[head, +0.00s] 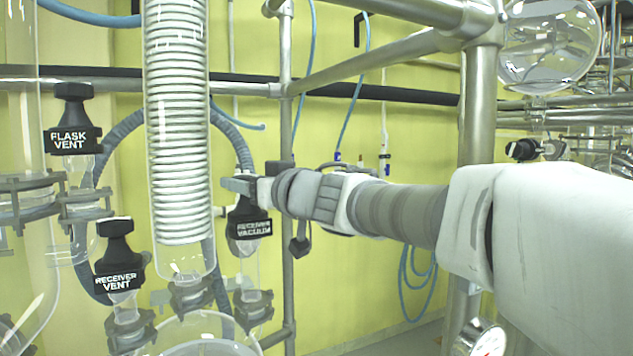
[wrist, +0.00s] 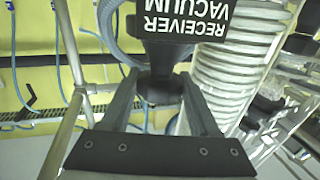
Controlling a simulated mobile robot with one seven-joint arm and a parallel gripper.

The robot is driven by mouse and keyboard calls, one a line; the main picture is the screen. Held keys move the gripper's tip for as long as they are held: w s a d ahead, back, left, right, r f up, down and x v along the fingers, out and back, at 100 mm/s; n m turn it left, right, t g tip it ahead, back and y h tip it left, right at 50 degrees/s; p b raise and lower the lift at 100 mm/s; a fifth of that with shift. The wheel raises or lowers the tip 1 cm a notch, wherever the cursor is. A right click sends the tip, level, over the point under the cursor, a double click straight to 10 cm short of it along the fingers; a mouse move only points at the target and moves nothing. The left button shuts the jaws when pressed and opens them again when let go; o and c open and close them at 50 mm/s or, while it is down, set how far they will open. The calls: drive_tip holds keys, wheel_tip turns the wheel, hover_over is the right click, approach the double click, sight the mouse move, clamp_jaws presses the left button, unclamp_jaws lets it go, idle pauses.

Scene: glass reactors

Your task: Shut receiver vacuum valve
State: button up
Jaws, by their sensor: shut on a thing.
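The receiver vacuum valve (head: 254,227) is a black valve with a white-lettered label, on glassware right of the coiled condenser. My gripper (head: 236,186) reaches in from the right at the valve's top. In the wrist view my gripper (wrist: 155,88) has one finger on each side of the black handle below the label, and is shut on it. The gripper hides part of the handle in the head view.
The flask vent valve (head: 73,125) and receiver vent valve (head: 119,260) stand to the left. The glass condenser (head: 178,130) is close left of my gripper. Metal frame posts (head: 478,130) and rails stand around my arm. Blue hoses (head: 413,275) hang behind.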

drive_tip(key=shift+c, duration=0.4)
drive_tip(key=shift+r+m+t+h+b, duration=0.1)
drive_tip(key=shift+m+t+h+b, duration=0.4)
drive_tip(key=shift+t+b, duration=0.2)
drive_tip(key=shift+m+t+h+b, duration=0.4)
drive_tip(key=shift+h+b, duration=0.1)
drive_tip(key=shift+b, duration=0.3)
drive_tip(key=m+t+h+b, duration=0.1)
drive_tip(key=b, duration=0.2)
drive_tip(key=m+t+h+b, duration=0.1)
drive_tip(key=h+b, duration=0.1)
drive_tip(key=b, duration=0.2)
drive_tip(key=shift+a+f, duration=0.1)
drive_tip(key=shift+f, duration=0.3)
drive_tip(key=m+h+b, duration=0.2)
drive_tip(key=h+b, duration=0.1)
drive_tip(key=b, duration=0.2)
drive_tip(key=shift+t+b, duration=0.3)
drive_tip(key=shift+t, duration=0.1)
drive_tip(key=shift+r+m+t+h+b, duration=0.2)
drive_tip(key=shift+m+h+b, duration=0.2)
drive_tip(key=shift+m+h, duration=0.35)
drive_tip(key=shift+r+m+t+h+b, duration=0.15)
drive_tip(key=shift+m+h+b, duration=0.25)
drive_tip(key=shift+h, duration=0.55)
drive_tip(key=shift+m+h+p, duration=0.55)
drive_tip(key=shift+m+h, duration=0.5)
drive_tip(key=shift+h, duration=0.45)
drive_tip(key=shift+m+h, duration=0.3)
drive_tip(key=shift+h, duration=0.2)
